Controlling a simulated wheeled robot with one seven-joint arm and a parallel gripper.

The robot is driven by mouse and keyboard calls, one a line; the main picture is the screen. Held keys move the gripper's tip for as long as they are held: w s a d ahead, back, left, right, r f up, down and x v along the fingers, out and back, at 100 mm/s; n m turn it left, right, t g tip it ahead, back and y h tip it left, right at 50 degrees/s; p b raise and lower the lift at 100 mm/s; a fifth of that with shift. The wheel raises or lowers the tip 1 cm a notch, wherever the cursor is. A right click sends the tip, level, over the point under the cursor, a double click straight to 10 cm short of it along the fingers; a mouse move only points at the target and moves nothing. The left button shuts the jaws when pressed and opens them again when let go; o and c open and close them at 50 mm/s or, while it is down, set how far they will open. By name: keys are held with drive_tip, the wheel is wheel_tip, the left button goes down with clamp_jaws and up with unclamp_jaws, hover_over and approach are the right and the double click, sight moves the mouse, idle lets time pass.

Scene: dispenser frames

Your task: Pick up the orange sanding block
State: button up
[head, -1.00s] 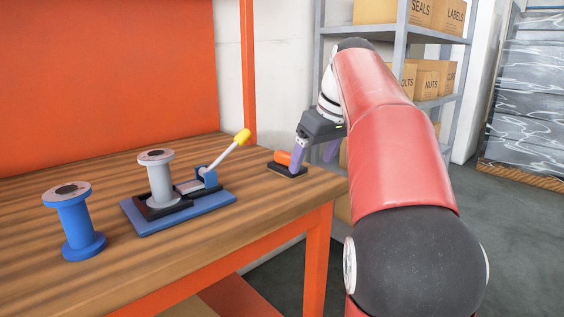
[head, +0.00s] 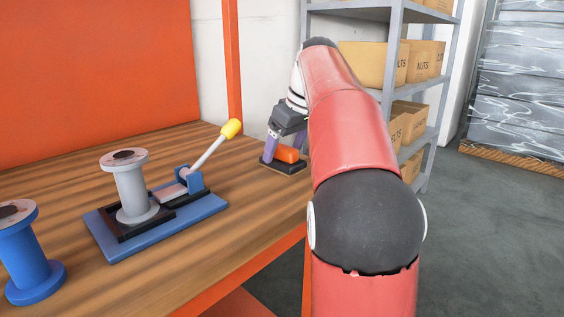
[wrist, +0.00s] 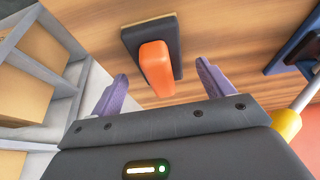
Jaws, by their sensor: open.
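The orange sanding block (head: 288,154) sits on a dark base (head: 283,168) near the right end of the wooden workbench. In the wrist view the orange block (wrist: 155,68) stands out from its dark base (wrist: 153,38). My gripper (head: 287,147) is at the block in the head view, one purple finger left of it; the other finger is hidden or hard to make out there. In the wrist view my gripper (wrist: 160,75) is open, with the near end of the block between the two purple fingers and gaps on both sides. I cannot tell whether either finger touches it.
Left of the block, a blue fixture plate (head: 150,240) carries a grey spool (head: 131,185) and a lever with a yellow knob (head: 231,128). A blue spool (head: 25,258) stands at the far left. A shelf (head: 372,92) with boxes is behind my arm.

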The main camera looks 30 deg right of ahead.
drive_tip(key=shift+x, duration=1.15)
drive_tip(key=c, duration=1.1)
drive_tip(key=shift+c, duration=0.2)
drive_tip(key=shift+r, duration=0.2)
